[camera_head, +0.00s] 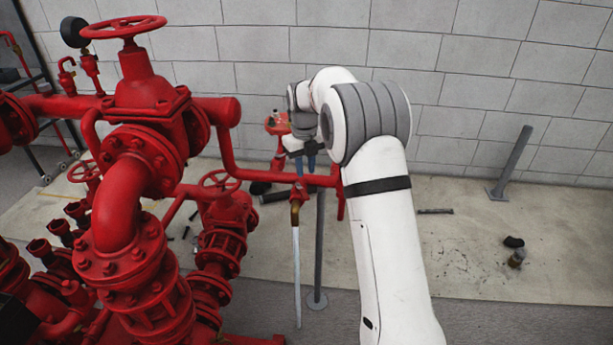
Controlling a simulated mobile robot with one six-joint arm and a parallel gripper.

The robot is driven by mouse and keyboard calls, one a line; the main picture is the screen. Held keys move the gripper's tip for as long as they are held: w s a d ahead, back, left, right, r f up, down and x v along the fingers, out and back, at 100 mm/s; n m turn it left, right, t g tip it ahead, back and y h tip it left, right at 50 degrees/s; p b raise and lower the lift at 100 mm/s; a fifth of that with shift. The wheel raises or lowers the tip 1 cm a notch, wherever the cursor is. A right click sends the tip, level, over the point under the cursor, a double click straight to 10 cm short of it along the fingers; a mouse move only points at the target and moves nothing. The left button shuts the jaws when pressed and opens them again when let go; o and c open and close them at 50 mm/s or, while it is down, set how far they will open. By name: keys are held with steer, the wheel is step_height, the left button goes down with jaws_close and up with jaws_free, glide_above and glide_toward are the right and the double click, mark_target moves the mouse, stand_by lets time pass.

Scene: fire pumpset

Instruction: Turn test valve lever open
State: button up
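A red horizontal pipe (260,178) runs from the pumpset to the right. On it is a small red valve body (299,190) with a brass elbow (295,213) below. A pale, straight strip (297,280) hangs from the elbow; I cannot tell whether it is a tube or water. My gripper (306,165) is just above this valve, small and partly hidden by my wrist. Narrow blue parts show at its tip; I cannot tell whether they are fingers or a lever handle. The lever is not clearly visible, nor whether the gripper touches it.
Large red pipework with a top handwheel (123,28) and a lower handwheel (220,180) fills the left. A grey post (319,250) stands beside the pale strip. A leaning grey post (511,163) and small debris (515,258) are on the right floor. A block wall is behind.

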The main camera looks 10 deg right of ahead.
mark_target(302, 191)
steer(key=n, duration=0.2)
steer(key=n+h, duration=0.1)
steer(key=n, duration=0.1)
steer(key=shift+d+n+b, duration=0.2)
steer(key=shift+n+b, duration=0.1)
steer(key=shift+b, duration=0.05)
steer(key=shift+c, duration=1.4)
steer(key=n, duration=0.3)
steer(key=shift+w+d+h, duration=0.1)
steer(key=shift+d+h, duration=0.1)
steer(key=shift+h, duration=0.2)
steer(key=shift+c, duration=0.8)
steer(key=n, duration=0.3)
steer(key=n+h, duration=0.1)
steer(key=shift+w+d+r+n+t+b, duration=0.1)
steer(key=shift+d+r+n+t+b, duration=0.2)
steer(key=shift+b, duration=0.1)
jaws_close()
step_height(302, 191, down, 9)
steer(key=n+p, duration=0.1)
steer(key=n, duration=0.3)
steer(key=shift+h, duration=0.4)
steer(key=shift+a, duration=0.15)
